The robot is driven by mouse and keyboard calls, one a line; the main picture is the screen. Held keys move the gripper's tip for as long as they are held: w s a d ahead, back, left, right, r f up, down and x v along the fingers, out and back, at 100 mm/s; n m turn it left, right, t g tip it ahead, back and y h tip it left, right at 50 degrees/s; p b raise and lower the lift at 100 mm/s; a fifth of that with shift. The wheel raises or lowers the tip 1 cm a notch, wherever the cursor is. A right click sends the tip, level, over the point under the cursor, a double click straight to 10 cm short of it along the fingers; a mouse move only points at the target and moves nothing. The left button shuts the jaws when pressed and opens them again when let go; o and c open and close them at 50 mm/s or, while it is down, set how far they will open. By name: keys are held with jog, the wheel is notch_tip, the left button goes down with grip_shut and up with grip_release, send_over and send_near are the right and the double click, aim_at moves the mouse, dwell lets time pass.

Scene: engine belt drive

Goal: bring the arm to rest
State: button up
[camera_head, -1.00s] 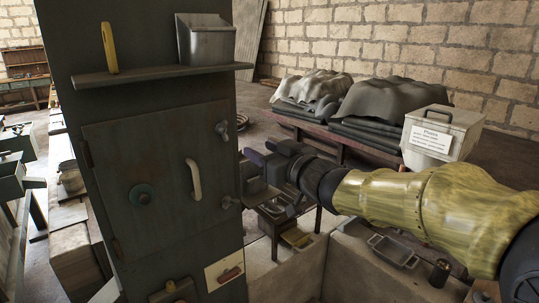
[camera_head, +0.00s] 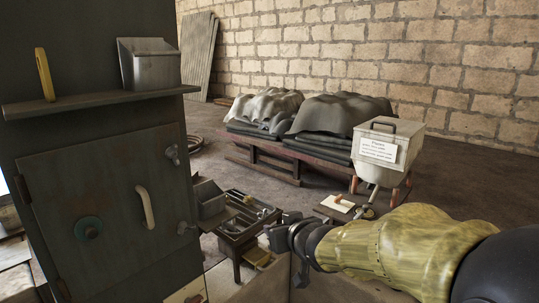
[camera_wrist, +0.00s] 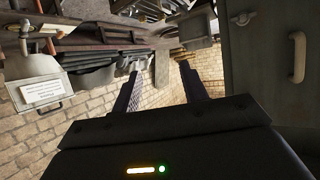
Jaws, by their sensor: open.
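My gripper (camera_head: 281,229) is at the end of my yellow-sleeved arm in the head view, held in the air to the right of a dark cabinet (camera_head: 110,185). In the wrist view, the two ridged fingers of my gripper (camera_wrist: 160,88) stand apart with nothing between them. The view there is upside down, with the brick wall low in the picture. The cabinet's pale door handle (camera_wrist: 297,57) shows at the right of the wrist view. In the head view, my gripper hides part of what lies behind it.
A small wooden table (camera_head: 239,238) with a tray of parts stands behind my gripper. A labelled grey box (camera_head: 408,134) stands at the right. Covered stacks (camera_head: 342,115) lie on a low red rack by the brick wall. A shelf (camera_head: 95,101) juts from the cabinet. Floor is open behind the box.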

jog(key=s+d+f+m+g+h, duration=0.2)
jog(key=s+d+f+g, duration=0.2)
jog(key=s+f, duration=0.5)
jog(key=s+d+f+m+g+h, duration=0.2)
jog(key=s+d+f+g, duration=0.3)
jog(key=s+d+f, duration=0.4)
jog(key=shift+s+d+f+m+h, duration=0.15)
jog(key=shift+s+d+m+h, duration=0.25)
jog(key=shift+s, duration=0.6)
jog(key=shift+w+a, duration=0.1)
jog(key=shift+a, duration=0.05)
